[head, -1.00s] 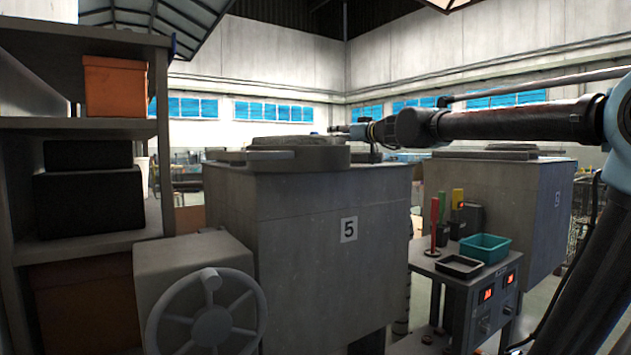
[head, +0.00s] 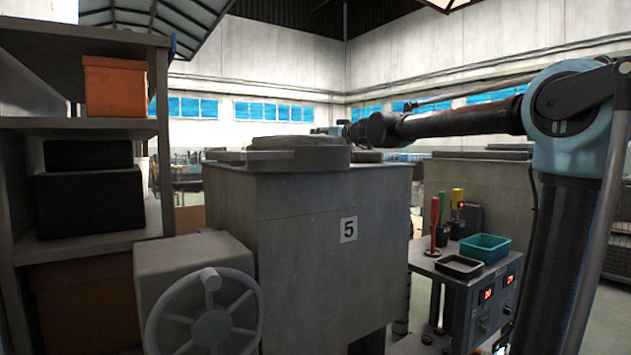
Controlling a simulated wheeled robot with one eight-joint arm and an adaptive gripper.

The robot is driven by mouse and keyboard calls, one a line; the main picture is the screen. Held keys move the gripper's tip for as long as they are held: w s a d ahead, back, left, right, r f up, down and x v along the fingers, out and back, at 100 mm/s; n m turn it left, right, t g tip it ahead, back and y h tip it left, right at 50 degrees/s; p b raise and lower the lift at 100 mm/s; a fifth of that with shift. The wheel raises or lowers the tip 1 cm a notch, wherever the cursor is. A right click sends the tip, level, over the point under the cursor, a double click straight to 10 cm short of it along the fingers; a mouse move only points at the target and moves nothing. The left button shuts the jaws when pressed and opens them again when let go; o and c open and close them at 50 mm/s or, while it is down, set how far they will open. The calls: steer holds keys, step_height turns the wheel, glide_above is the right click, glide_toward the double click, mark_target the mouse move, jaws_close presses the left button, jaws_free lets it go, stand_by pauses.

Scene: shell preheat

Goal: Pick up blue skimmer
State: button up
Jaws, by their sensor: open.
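I cannot make out a blue skimmer in the head view. Several upright tools stand at the back of a small grey control stand: one with a red handle (head: 434,222), one with a green handle (head: 442,205) and one with a yellow handle (head: 457,198). My arm (head: 455,123) reaches from the right across the picture, to behind the lid of the grey furnace marked 5 (head: 300,250). Only its light blue wrist part (head: 326,130) shows just above the lid. My gripper is hidden there.
The control stand (head: 470,290) carries a teal tray (head: 485,237) and a black tray (head: 459,258). A second grey furnace (head: 500,185) stands behind it. A handwheel (head: 212,320) is at front left. A shelf (head: 90,243) with boxes fills the left side.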

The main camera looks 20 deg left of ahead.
steer(key=shift+x, duration=2.5)
steer(key=shift+s+a, duration=0.15)
steer(key=shift+c, duration=0.6)
jaws_close()
